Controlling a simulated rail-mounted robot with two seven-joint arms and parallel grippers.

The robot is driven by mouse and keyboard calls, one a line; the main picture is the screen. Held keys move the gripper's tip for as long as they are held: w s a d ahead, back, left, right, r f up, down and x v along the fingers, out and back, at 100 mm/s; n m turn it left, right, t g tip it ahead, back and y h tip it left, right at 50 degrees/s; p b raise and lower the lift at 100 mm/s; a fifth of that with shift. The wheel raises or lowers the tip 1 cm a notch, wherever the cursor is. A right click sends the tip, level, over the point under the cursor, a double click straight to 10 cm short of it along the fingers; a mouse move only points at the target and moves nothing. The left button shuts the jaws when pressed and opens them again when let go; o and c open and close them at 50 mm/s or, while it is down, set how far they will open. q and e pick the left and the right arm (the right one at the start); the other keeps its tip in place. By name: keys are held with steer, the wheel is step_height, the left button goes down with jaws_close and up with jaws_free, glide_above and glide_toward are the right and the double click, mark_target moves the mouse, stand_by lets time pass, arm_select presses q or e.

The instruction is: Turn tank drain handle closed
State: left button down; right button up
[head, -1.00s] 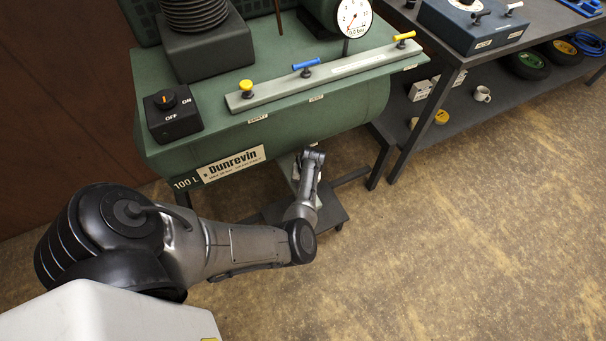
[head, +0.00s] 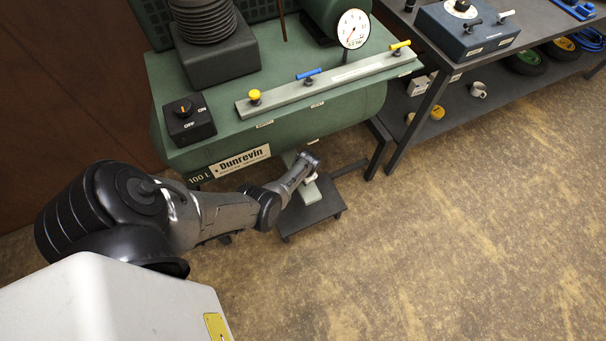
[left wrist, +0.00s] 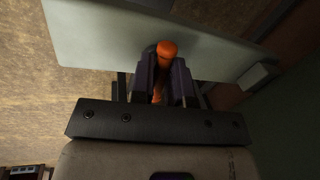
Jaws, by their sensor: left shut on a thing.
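The tank drain handle (left wrist: 165,50) is orange and shows in the left wrist view between the two fingers of my left gripper (left wrist: 160,75). The fingers are shut on it. A pale flat plate (left wrist: 110,38) lies behind the handle in that view. In the head view my left gripper (head: 309,163) is below the front edge of the green tank (head: 330,118), and the handle is hidden there. My right gripper is in neither view.
A black switch box (head: 190,122) and a rail (head: 330,82) with yellow and blue handles sit on the tank. A dark low platform (head: 312,212) stands on the floor below. A workbench (head: 430,110) is at the right. The floor in front is clear.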

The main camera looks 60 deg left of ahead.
arm_select(q)
steer(key=shift+s+m+p, duration=0.1)
steer(key=shift+m+p, duration=0.25)
steer(key=shift+m, duration=0.55)
steer(key=c, duration=1.1)
jaws_free()
steer(key=shift+a, duration=0.1)
steer(key=shift+r, duration=0.15)
steer(key=shift+d+r+p, duration=0.45)
steer(key=shift+r+p, duration=1.25)
steer(key=shift+r, duration=0.5)
steer(key=shift+d+r+p, duration=0.45)
steer(key=shift+r+p, duration=1.2)
steer(key=shift+r, duration=0.55)
steer(key=shift+d+r+p, duration=0.45)
steer(key=shift+r+p, duration=1.25)
steer(key=shift+r, duration=0.5)
